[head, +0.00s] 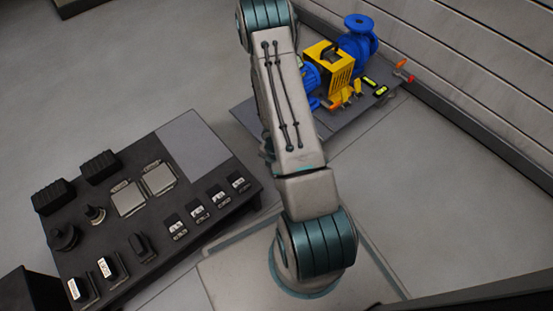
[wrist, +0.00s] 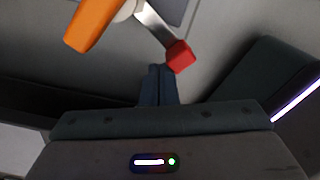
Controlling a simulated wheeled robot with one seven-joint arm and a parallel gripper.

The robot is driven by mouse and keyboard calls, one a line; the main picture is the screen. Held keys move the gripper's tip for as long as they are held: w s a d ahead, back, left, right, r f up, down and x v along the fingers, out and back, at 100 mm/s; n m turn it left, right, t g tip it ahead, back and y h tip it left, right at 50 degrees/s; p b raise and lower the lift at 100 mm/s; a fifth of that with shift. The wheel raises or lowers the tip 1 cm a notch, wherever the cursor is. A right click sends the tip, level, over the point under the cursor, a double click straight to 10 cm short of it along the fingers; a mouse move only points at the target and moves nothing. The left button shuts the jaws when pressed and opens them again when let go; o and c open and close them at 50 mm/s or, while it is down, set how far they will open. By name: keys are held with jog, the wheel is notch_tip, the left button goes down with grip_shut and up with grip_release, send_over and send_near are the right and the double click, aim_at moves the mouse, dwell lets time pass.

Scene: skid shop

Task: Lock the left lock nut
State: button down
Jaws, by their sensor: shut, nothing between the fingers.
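My gripper (wrist: 160,72) shows in the wrist view with its two dark fingers together and nothing between them. Just beyond the fingertips is a red block-shaped end (wrist: 180,55) on a grey metal lever, close to the right finger; I cannot tell whether they touch. An orange handle (wrist: 92,22) lies up and to the left of it. In the head view a small orange and red fitting (head: 403,71) sits at the right end of the pump skid. I cannot make out the left lock nut for certain in either view. My gripper is not visible in the head view.
The dark skid (head: 350,122) carries a blue pump (head: 358,42) and a yellow guard (head: 330,62), partly behind my arm. A slatted wall (head: 455,70) runs close along its right. A black control panel (head: 150,225) with switches stands at left. Open floor lies beyond.

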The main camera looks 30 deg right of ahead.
jog(key=shift+s+d, duration=0.1)
jog(key=shift+s+d, duration=0.45)
jog(key=shift+d, duration=0.25)
jog(key=shift+s+d, duration=0.2)
jog(key=shift+d, duration=0.25)
jog(key=shift+a, duration=0.1)
notch_tip(320, 180, up, 7)
jog(key=a+p, duration=0.1)
jog(key=p, duration=0.5)
dwell(0.3)
